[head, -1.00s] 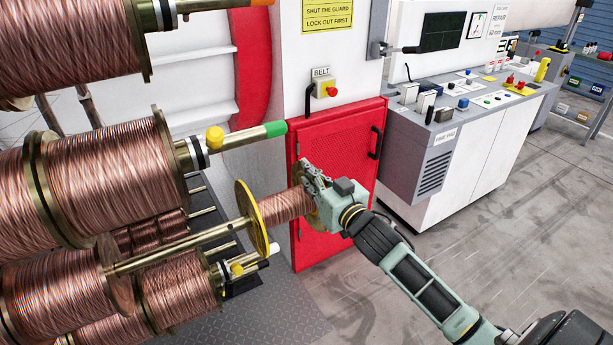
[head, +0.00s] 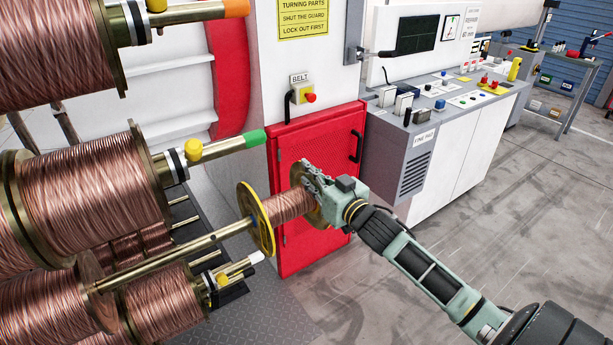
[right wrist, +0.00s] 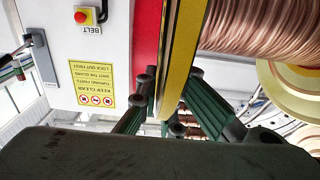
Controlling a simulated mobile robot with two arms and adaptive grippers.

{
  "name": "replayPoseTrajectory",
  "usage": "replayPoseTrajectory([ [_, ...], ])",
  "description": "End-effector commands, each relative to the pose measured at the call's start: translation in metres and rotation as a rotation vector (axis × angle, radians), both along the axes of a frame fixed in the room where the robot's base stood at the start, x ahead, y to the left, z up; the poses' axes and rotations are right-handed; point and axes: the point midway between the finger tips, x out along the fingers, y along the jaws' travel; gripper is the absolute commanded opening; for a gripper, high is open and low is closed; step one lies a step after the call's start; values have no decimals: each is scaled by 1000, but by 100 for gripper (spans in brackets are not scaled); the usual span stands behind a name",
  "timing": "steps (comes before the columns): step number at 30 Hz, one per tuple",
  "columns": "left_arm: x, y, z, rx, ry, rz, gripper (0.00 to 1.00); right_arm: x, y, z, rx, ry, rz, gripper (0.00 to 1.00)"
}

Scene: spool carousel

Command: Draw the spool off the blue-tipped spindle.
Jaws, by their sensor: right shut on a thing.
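The spool (head: 290,205) has copper wire and brass flanges with a yellow rim. It sits at the outer end of a bare brass spindle (head: 165,257). My right gripper (head: 316,184) is shut on the spool's outer flange. In the right wrist view the yellow flange rim (right wrist: 181,60) runs between the fingers (right wrist: 172,105), with copper winding to its right. My left gripper is not in view.
Other full copper spools (head: 90,190) crowd the carousel at left. A green-tipped spindle (head: 250,139), an orange-tipped one (head: 232,9) and a white-tipped one (head: 253,259) stick out nearby. A red cabinet door (head: 300,250) stands behind the spool. Open floor (head: 520,225) lies at right.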

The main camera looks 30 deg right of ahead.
Motion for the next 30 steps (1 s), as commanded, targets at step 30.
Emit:
replayPoseTrajectory([
  [30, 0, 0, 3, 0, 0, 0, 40, 1, -30, 8, 3, -15, 3, 0],
])
